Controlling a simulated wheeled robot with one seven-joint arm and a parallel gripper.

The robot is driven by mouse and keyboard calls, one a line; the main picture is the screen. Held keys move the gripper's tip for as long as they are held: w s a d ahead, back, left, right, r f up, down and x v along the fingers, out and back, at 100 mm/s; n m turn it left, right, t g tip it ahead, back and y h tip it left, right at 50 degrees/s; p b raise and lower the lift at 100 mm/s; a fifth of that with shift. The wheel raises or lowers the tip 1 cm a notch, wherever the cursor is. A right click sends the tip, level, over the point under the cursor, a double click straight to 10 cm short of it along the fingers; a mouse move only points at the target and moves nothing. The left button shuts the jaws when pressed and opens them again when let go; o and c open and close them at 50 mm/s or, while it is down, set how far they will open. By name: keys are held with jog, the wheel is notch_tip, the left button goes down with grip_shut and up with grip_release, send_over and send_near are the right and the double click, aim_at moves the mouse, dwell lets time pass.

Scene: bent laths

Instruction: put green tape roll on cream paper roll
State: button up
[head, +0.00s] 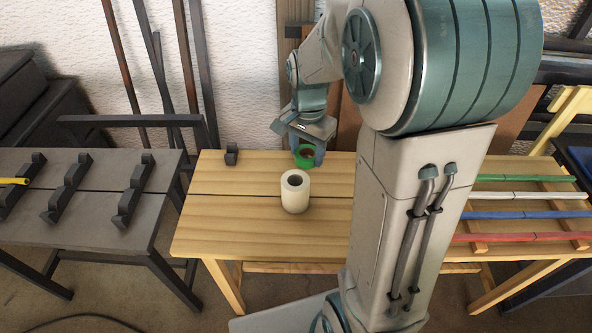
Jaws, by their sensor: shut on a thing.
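The green tape roll (304,159) is held in my gripper (305,150), with its round face and dark centre hole turned toward the camera. My gripper is shut on it. The cream paper roll (295,195) stands upright on the wooden table, its hollow core facing up. The green roll is just above and slightly right of the cream roll in the picture, apart from it and apparently farther back. My fingers are small in this view and partly hidden by the wrist and the roll.
The wooden table (235,228) is mostly clear around the cream roll. A small dark block (231,154) stands at its back left. Green, white, blue and red laths (520,215) lie on the right. A dark table (95,225) with several notched blocks stands left.

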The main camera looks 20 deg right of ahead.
aim_at(295, 180)
jog(key=a+f, duration=0.2)
jog(key=a, duration=0.1)
jog(key=shift+s, duration=0.2)
jog(key=shift+f, duration=1.9)
jog(key=shift+f, duration=0.1)
jog(key=o, duration=1)
jog(key=shift+o, duration=0.2)
jog(key=shift+d, duration=0.1)
